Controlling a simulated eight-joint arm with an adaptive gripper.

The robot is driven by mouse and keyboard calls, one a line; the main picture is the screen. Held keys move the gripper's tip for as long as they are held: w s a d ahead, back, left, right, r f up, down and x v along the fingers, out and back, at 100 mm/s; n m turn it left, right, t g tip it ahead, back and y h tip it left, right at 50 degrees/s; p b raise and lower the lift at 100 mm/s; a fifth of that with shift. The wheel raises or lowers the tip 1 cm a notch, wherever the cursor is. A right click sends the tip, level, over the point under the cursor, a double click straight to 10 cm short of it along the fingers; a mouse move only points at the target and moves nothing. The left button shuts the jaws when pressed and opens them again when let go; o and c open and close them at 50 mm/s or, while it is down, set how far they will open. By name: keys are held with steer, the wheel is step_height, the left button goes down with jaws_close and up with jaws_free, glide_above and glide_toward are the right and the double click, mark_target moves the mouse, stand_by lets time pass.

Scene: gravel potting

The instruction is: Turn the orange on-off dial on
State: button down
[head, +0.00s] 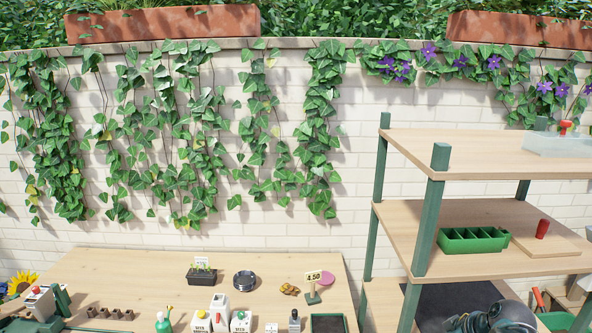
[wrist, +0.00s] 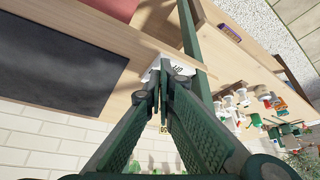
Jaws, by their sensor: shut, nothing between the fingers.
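My gripper (wrist: 163,88) shows in the wrist view with its two green ribbed fingers drawn together at the tips, shut and empty. A small white block or label (wrist: 153,69) with dark lettering shows just beyond the fingertips, beside a green shelf post. The fingertips partly cover it, and I cannot tell whether they touch it. I cannot make out the orange dial in either view; it may be hidden behind the fingers. In the head view only a dark rounded part of my arm shows at the bottom right; the gripper is out of sight.
The green-posted shelf (head: 485,143) stands at the right, carrying a green divided tray (head: 473,240) and a red-handled wooden board (head: 560,246). The table (head: 120,266) at the left holds a seedling tray (head: 202,274), bottles and pots. A dark mat (wrist: 55,75) shows in the wrist view.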

steer(key=shift+r+p, duration=1.85)
steer(key=shift+r, duration=1)
steer(key=shift+a+r, duration=0.1)
steer(key=shift+s+a+r+p, duration=0.25)
steer(key=shift+a+p, duration=0.25)
steer(key=shift+p, duration=0.45)
steer(key=shift+s+a+r+p, duration=0.2)
steer(key=shift+a+p, duration=0.3)
steer(key=shift+p, duration=0.4)
steer(key=shift+f, duration=0.2)
steer(key=shift+f+b, duration=2.8)
steer(key=shift+f, duration=0.55)
steer(key=shift+w, duration=0.25)
steer(key=shift+w+d+b, duration=0.15)
steer(key=shift+d+b, duration=0.3)
steer(key=shift+b, duration=0.15)
